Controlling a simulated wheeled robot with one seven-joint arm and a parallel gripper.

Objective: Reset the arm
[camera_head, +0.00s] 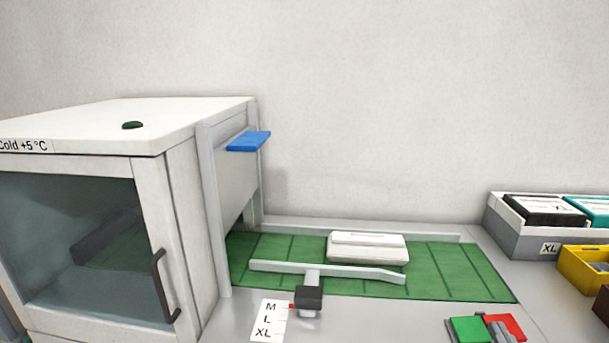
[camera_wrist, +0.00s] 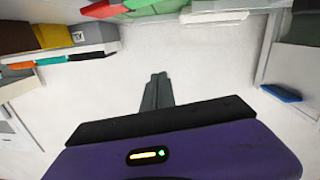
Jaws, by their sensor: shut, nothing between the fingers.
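My gripper (camera_wrist: 158,88) shows in the wrist view with its two grey fingers pressed together and nothing between them. It points out over a pale, blank surface and touches nothing that I can see. My gripper and arm do not show in the head view. A closed white egg tray or box (camera_head: 368,247) lies on the green mat (camera_head: 455,275) in the head view. A white box, perhaps the same one, shows at the top of the wrist view (camera_wrist: 213,17).
A cold cabinet (camera_head: 90,240) with a closed glass door stands at the left. A blue tab (camera_head: 249,141) sticks out from its side frame. A pale guide rail (camera_head: 325,271) crosses the mat. A grey bin marked XL (camera_head: 515,240) and a yellow bin (camera_head: 582,272) stand at the right.

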